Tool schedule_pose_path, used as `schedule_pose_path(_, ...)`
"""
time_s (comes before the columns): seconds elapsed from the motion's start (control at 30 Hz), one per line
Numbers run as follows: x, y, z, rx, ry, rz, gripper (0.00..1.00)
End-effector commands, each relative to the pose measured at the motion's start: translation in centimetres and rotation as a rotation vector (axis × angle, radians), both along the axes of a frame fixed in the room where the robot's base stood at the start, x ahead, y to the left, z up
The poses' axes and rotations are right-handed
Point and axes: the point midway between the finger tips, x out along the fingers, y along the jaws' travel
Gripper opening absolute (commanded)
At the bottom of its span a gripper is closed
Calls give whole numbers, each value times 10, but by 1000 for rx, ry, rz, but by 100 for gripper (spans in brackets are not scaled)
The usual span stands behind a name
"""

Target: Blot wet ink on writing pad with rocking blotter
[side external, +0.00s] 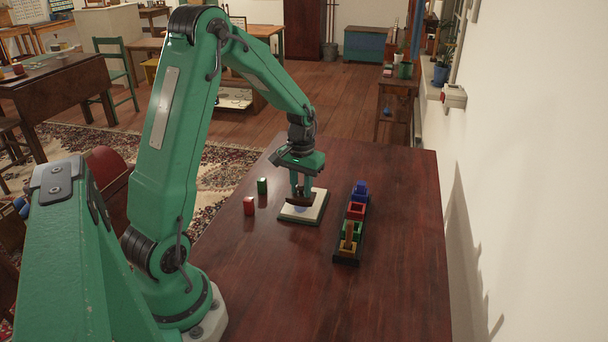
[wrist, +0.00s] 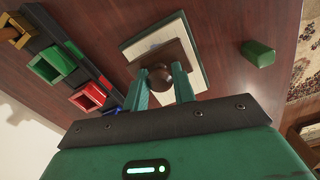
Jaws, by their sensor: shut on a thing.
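The writing pad (side external: 318,206) lies on the dark wooden table, a cream sheet on a green-edged base. It also shows in the wrist view (wrist: 196,58). A bluish ink patch (side external: 301,209) shows on the sheet near the blotter. The dark brown rocking blotter (side external: 299,200) has a round knob and is at the pad. I cannot tell whether its underside touches the paper. My gripper (side external: 301,188) points down over the pad and is shut on the blotter's knob (wrist: 160,77), with one finger on each side. The blotter hides part of the sheet.
A black rack (side external: 347,261) with blue, red, green and yellow holders stands right of the pad. A green block (side external: 262,186) and a red block (side external: 249,206) stand to its left. The table's front right is clear. A white wall (side external: 530,180) rises beyond its right edge.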

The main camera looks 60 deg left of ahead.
Motion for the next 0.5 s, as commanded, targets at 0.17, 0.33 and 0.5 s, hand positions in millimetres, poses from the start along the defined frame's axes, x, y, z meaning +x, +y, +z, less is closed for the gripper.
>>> schedule_pose_path(0.17,1,0,11,1,-2,0,8)
schedule_pose_path(0.33,1,0,21,2,-3,0,8)
schedule_pose_path(0.5,1,0,30,2,-3,0,8)
